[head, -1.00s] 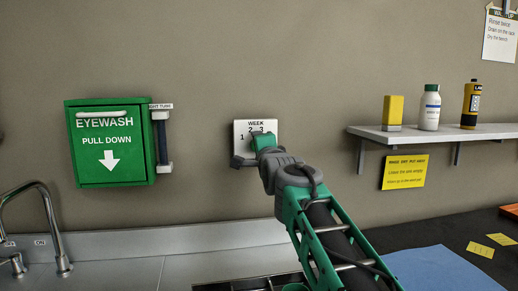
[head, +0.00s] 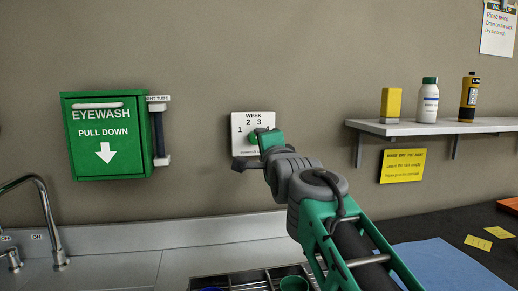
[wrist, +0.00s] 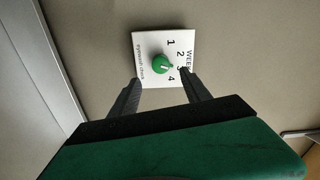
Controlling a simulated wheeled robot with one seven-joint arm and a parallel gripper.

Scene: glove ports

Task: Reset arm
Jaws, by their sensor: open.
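My gripper (head: 254,158) is in front of the white WEEK dial plate (head: 240,126) on the wall and hides its lower right part in the head view. In the wrist view the plate (wrist: 150,42) shows the numbers 1 to 4 and a round green knob (wrist: 163,64) at its centre. The knob has a small pale mark, but I cannot tell which number it points to. The two dark fingers of my gripper (wrist: 164,82) are apart, with nothing between them, and appear to stand back from the knob.
A green eyewash box (head: 106,140) and a light tube (head: 160,132) hang on the left. A shelf (head: 430,126) with bottles and a yellow block is on the right. Below are a sink faucet (head: 48,220), a divided tray (head: 245,280) and a blue mat (head: 445,265).

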